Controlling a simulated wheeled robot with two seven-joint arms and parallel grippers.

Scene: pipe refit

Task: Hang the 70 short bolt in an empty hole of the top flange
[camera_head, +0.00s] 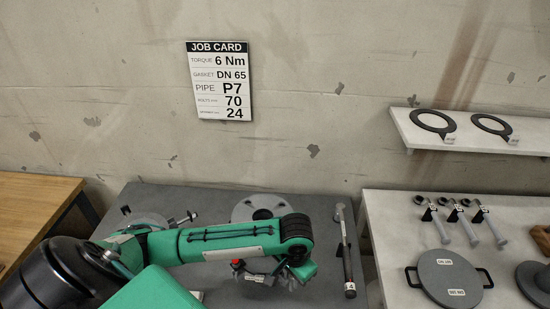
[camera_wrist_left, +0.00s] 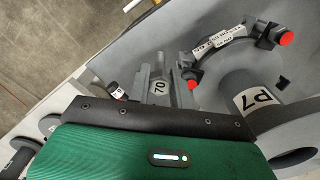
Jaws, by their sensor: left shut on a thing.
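My left gripper (camera_wrist_left: 163,70) is shut on a short grey bolt with a white 70 label (camera_wrist_left: 160,87) in the left wrist view. Right of it is a grey pipe marked P7 (camera_wrist_left: 258,98), with grey flange surfaces (camera_wrist_left: 295,155) around it. I cannot tell which flange holes are empty. In the head view my green left arm covers the middle of the grey table, and its fingers and the bolt are hidden. A round grey flange (camera_head: 243,212) shows behind the arm. My right gripper is not in view.
A curved labelled part with red ends (camera_wrist_left: 225,38) lies close to the gripper. A long tool (camera_head: 346,250) lies right of the arm. Several bolts (camera_head: 498,238) and a handled plate (camera_head: 450,277) are on the right table. Two gaskets (camera_head: 433,122) rest on the shelf. A job card (camera_head: 219,80) hangs behind.

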